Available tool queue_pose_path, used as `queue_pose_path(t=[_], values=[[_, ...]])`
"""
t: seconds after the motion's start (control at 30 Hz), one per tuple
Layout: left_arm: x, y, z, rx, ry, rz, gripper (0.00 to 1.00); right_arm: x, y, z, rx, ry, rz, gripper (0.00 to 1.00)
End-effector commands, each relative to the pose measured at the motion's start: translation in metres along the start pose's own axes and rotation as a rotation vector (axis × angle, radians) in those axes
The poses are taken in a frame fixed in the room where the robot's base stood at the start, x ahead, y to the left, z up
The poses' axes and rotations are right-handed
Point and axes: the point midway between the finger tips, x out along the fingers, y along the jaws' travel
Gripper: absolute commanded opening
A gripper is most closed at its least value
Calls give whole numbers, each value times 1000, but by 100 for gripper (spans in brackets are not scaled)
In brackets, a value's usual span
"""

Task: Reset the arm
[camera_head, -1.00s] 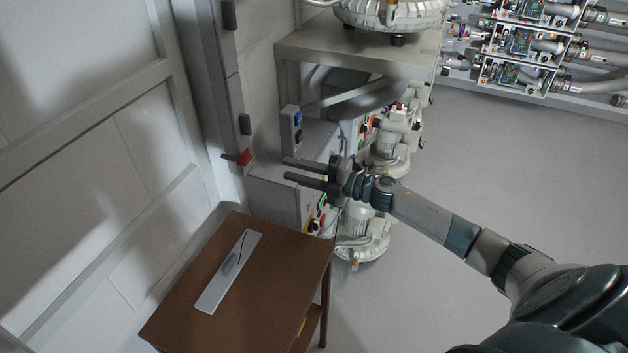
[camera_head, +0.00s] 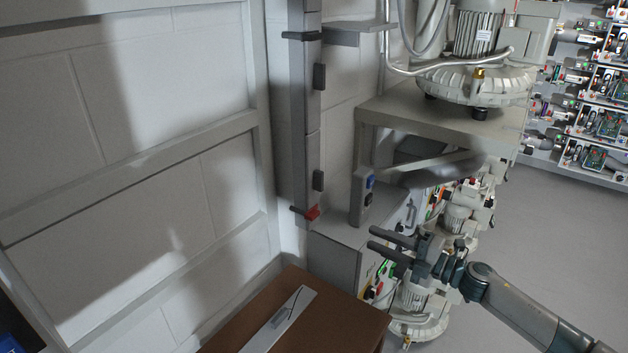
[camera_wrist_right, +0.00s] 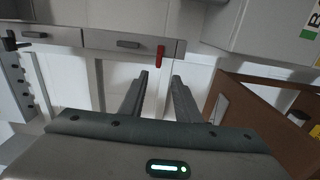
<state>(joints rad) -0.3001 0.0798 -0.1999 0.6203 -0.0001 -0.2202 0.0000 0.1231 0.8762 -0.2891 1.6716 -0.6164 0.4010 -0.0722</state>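My right gripper (camera_head: 384,246) reaches in from the lower right in the head view, in front of the grey cabinet and blower stand. Its two fingers are apart with nothing between them. In the right wrist view the gripper (camera_wrist_right: 158,76) also shows open and empty, with its fingers pointing toward the wall. A red switch handle (camera_head: 311,213) sits low on the wall-mounted conduit, left of and above the fingers and apart from them. It also shows in the right wrist view (camera_wrist_right: 160,56), beyond the fingertips. My left gripper is not in view.
A brown table (camera_head: 335,325) with a metal plate (camera_head: 280,318) on it stands at the bottom. A grey cabinet (camera_head: 335,262) and a stand (camera_head: 440,122) carrying a blower (camera_head: 475,85) stand behind the gripper. Open floor (camera_head: 545,225) lies to the right.

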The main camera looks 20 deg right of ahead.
Motion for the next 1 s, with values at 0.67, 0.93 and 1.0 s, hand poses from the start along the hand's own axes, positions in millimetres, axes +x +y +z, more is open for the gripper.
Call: queue_pose_path(t=[0.67,0.93,1.0], values=[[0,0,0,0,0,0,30,-41,-187,41,427,-356,-94,30],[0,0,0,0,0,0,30,-92,-319,24,681,-585,-190,30],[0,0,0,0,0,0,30,-107,-350,14,741,-639,-216,30]])
